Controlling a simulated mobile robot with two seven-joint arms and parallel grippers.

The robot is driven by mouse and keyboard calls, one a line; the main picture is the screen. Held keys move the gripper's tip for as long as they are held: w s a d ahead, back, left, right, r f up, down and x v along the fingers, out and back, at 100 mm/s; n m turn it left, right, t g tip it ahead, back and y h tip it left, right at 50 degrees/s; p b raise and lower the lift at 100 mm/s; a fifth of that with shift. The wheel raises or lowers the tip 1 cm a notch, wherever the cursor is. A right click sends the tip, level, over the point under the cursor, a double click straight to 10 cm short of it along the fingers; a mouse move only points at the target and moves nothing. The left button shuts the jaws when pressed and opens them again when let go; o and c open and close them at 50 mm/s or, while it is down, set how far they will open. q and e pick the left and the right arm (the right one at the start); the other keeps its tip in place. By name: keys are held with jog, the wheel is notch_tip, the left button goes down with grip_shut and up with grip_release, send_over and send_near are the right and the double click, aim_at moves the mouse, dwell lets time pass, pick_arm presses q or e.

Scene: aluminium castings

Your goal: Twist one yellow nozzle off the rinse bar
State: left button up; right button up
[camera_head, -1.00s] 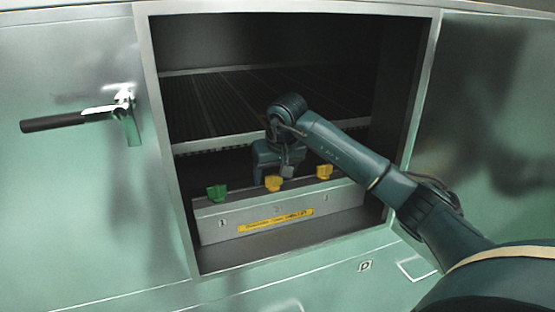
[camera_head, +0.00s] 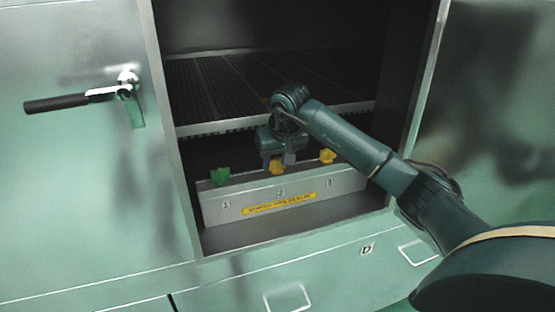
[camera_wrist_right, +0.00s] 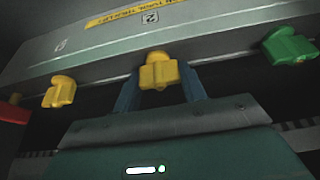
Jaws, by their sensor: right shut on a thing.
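The rinse bar (camera_head: 240,204) is a grey box-shaped bar with a yellow label and numbered positions, lying inside the open cabinet. A green nozzle (camera_head: 220,176) is on its left, a yellow nozzle (camera_head: 277,166) in the middle and another yellow nozzle (camera_head: 328,156) on the right. My right gripper (camera_head: 275,160) is shut on the middle nozzle, by number 2. In the right wrist view the two fingers stand on either side of this nozzle (camera_wrist_right: 159,72), which is against the bar. The green nozzle (camera_wrist_right: 289,46) and the other yellow nozzle (camera_wrist_right: 59,92) stand apart from the fingers. My left gripper is not in view.
A ribbed rack (camera_head: 225,90) spans the cabinet above and behind the bar. The cabinet frame (camera_head: 172,150) borders the opening. A black-handled latch (camera_head: 70,103) sticks out at left. The cabinet floor (camera_head: 290,232) before the bar is clear.

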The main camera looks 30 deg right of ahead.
jog(key=shift+c, duration=0.5)
jog(key=o, duration=1.1)
jog(key=shift+c, duration=0.2)
